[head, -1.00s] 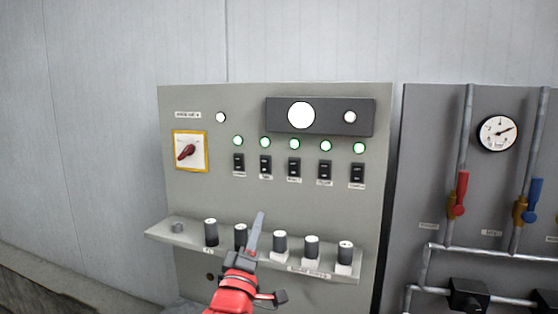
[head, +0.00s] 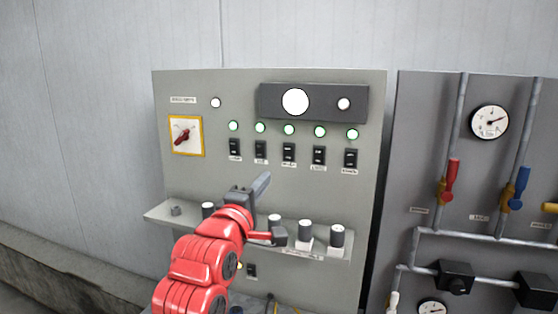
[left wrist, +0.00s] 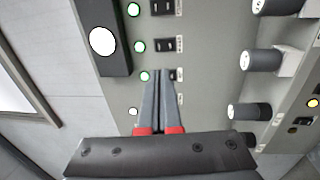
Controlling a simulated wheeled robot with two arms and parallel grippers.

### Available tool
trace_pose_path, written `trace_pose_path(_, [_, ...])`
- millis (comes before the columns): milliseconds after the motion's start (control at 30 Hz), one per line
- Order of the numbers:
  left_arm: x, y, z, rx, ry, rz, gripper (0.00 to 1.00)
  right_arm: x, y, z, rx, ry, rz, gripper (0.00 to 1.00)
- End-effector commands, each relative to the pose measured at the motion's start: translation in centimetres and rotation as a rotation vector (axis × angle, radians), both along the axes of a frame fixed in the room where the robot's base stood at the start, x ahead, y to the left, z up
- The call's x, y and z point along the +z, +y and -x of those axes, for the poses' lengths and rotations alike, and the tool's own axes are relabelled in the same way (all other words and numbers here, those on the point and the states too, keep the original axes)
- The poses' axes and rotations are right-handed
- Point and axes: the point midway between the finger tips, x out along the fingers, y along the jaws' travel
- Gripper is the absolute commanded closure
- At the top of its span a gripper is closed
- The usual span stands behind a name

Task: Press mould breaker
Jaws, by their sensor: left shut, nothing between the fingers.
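A row of black breaker switches sits on the grey control panel (head: 215,180), each with a small label under it and a lit green lamp above it. The labels are too blurred to read, so I cannot tell which is the mould breaker. My left gripper (head: 264,180) is shut and empty, pointing up just below the second breaker from the left (head: 260,149). In the left wrist view its fingertips (left wrist: 158,74) lie beside that breaker (left wrist: 173,75) and partly cover it. I cannot tell whether they touch. My right gripper is not in view.
A ledge with several knobs (head: 337,236) juts out below the breakers, partly hidden behind my left arm. A red rotary switch (head: 182,135) is at upper left. Pipes with a red valve handle (head: 452,174) and a gauge (head: 489,122) stand at right.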

Motion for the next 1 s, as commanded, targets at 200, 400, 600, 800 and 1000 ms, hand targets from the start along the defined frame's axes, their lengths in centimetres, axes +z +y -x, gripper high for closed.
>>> trace_pose_path(200, [0.7,-0.9,-2.4,-0.002,0.003,0.000,1.00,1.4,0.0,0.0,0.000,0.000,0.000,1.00])
trace_pose_path(400, [1.4,-2.1,-6.2,-0.001,0.003,-0.002,1.00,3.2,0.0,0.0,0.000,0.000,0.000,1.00])
trace_pose_path(600, [1.7,-3.1,-9.5,0.000,0.005,-0.002,1.00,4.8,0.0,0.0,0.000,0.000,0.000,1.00])
trace_pose_path(800, [2.1,-3.9,-11.9,-0.001,0.002,-0.001,1.00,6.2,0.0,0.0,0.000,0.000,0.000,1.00])
trace_pose_path(1000, [2.1,-4.2,-12.9,0.000,-0.002,0.000,1.00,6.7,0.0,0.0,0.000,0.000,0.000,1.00])
